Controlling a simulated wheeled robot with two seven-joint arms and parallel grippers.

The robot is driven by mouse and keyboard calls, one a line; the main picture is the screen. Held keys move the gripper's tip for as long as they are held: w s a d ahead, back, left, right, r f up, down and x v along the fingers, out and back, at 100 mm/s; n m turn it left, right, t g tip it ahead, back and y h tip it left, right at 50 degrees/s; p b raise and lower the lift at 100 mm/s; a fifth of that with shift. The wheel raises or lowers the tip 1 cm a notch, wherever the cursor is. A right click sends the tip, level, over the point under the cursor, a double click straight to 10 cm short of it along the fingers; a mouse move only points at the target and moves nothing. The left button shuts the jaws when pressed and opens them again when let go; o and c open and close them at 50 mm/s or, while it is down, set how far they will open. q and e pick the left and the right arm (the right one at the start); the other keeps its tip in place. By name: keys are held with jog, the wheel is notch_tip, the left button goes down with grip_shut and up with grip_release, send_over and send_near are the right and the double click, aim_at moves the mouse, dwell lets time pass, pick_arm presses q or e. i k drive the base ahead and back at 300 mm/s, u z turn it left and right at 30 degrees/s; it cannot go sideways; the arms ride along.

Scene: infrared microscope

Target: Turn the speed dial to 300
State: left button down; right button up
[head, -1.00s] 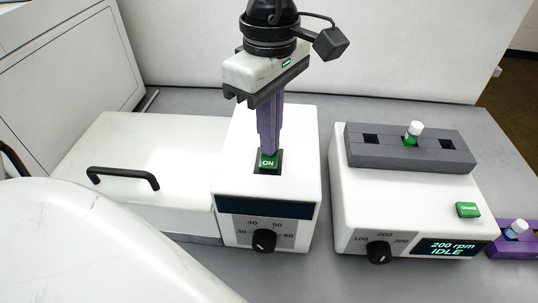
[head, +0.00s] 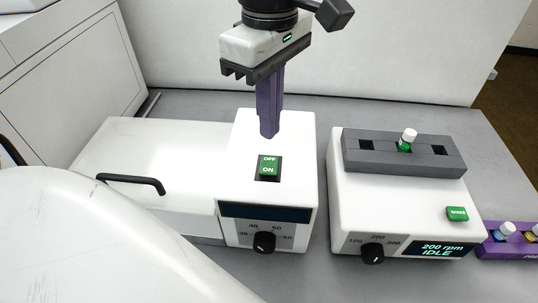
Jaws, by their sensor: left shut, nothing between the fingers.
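The speed dial (head: 372,253) is a black knob on the front of the white shaker (head: 345,205) at the right, with marks 100, 200 and 300 around it. The shaker's display (head: 441,249) beside it reads "200 rpm IDLE". My left gripper (head: 269,134) has purple fingers pointing down, shut and empty. My right gripper is not in view.
A grey rack (head: 381,161) on the shaker holds a white-capped green vial (head: 407,141). A green SHAKE button (head: 457,213) is at its right. The middle device has its own black dial (head: 264,243). A purple rack (head: 512,251) with vials stands at the far right.

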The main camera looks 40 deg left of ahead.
aim_at(372, 253)
jog(key=k, duration=1.5)
